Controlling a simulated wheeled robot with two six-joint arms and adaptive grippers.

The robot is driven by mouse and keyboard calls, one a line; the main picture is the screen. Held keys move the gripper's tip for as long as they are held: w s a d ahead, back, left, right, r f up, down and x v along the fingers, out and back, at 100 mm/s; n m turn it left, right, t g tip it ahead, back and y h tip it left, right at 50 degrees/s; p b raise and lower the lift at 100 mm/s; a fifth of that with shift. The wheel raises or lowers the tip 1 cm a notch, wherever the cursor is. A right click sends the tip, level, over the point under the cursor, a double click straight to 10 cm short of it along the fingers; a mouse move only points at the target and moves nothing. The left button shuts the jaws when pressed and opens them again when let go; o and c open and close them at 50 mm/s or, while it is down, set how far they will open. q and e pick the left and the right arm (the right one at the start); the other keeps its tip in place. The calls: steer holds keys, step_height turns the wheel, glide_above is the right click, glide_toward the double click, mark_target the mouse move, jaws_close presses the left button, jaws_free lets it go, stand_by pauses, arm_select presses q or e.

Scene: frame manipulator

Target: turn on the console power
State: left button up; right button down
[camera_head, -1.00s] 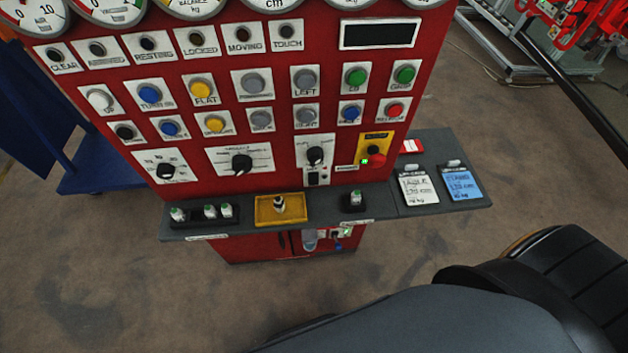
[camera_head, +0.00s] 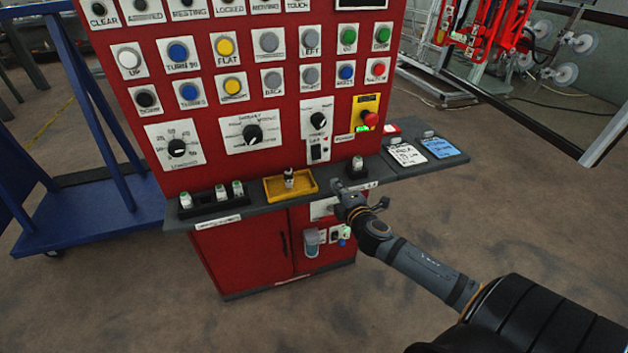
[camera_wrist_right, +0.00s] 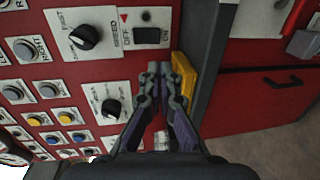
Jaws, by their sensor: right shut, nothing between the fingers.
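The red console (camera_head: 210,130) stands in the middle of the head view. A black rocker switch (camera_head: 316,153) sits under a rotary knob, low on its panel. In the right wrist view the switch (camera_wrist_right: 147,37) is labelled OFF and ON, beside a SPEED knob (camera_wrist_right: 85,37). Which way it is tipped I cannot tell. My right gripper (camera_head: 345,192) is at the front edge of the console's shelf, below and in front of the switch. In the right wrist view the gripper (camera_wrist_right: 160,69) is shut and empty, apart from the switch in the picture. My left gripper is not in view.
The grey shelf (camera_head: 255,208) juts out under the panel, with a yellow tray (camera_head: 272,189) and small bottle-like items. A red mushroom button (camera_head: 370,118) sits right of the switch. A blue cart (camera_head: 80,215) stands left. The floor in front is clear.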

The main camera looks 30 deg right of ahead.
steer(key=p, duration=0.1)
glide_toward(317, 158)
steer(key=x, duration=0.7)
steer(key=shift+a, duration=0.1)
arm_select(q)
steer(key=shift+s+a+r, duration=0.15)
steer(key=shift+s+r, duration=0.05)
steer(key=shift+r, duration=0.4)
